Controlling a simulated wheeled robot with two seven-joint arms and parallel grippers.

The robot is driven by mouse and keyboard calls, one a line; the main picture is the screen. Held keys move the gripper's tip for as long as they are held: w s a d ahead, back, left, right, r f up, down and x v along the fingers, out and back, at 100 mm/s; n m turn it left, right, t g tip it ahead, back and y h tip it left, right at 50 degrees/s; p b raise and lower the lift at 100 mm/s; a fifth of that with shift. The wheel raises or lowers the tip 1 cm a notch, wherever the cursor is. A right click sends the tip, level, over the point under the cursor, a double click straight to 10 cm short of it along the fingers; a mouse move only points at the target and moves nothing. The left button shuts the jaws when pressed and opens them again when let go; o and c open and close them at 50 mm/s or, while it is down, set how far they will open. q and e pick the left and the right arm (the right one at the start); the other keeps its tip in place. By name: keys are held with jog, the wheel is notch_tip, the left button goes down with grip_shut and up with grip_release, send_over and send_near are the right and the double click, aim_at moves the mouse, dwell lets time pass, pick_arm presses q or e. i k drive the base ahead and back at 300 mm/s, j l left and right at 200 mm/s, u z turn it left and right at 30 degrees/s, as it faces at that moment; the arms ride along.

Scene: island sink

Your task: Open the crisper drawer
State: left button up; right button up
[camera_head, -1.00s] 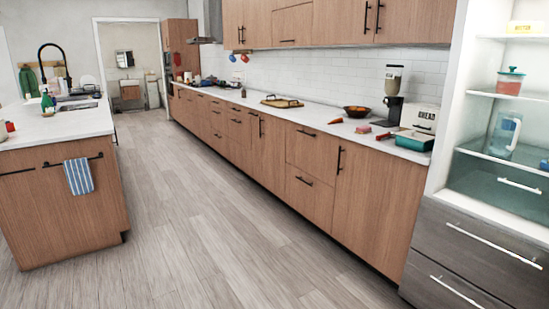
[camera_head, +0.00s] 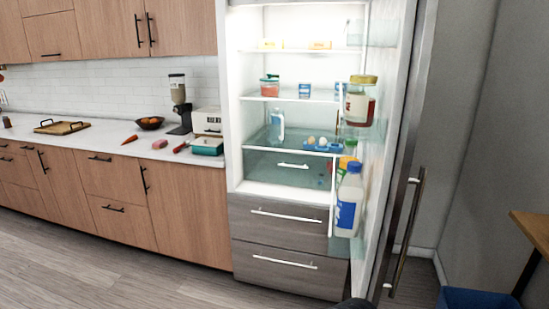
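The fridge (camera_head: 222,110) stands with its door (camera_head: 405,150) swung open to the right. The crisper drawer (camera_head: 262,172) is the translucent greenish drawer in the lower part of the lit interior. It appears shut, with a light horizontal handle (camera_head: 293,166) on its front. Its right end is partly hidden by bottles in the door. Neither of my grippers shows in the head view. A small dark shape shows at the bottom edge, and I cannot tell what it is.
Two grey lower drawers (camera_head: 285,226) are shut below the interior. The open door holds a white bottle (camera_head: 348,200) and a jar (camera_head: 360,102). A counter (camera_head: 90,135) runs left. A blue bin (camera_head: 478,299) and wooden table (camera_head: 535,228) are at right. Floor at lower left is clear.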

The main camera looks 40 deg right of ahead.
aim_at(283, 164)
jog(key=z, duration=1.55)
jog(key=u, duration=0.25)
jog(key=i+u, duration=0.45)
jog(key=i, duration=0.8)
jog(key=i+z, duration=0.15)
jog(key=i, duration=0.3)
jog(key=i+j+z, duration=0.15)
jog(key=i, duration=0.25)
jog(key=i+j+z, duration=0.15)
jog(key=i, duration=0.3)
jog(key=i+j+z, duration=0.15)
jog(key=i, duration=0.25)
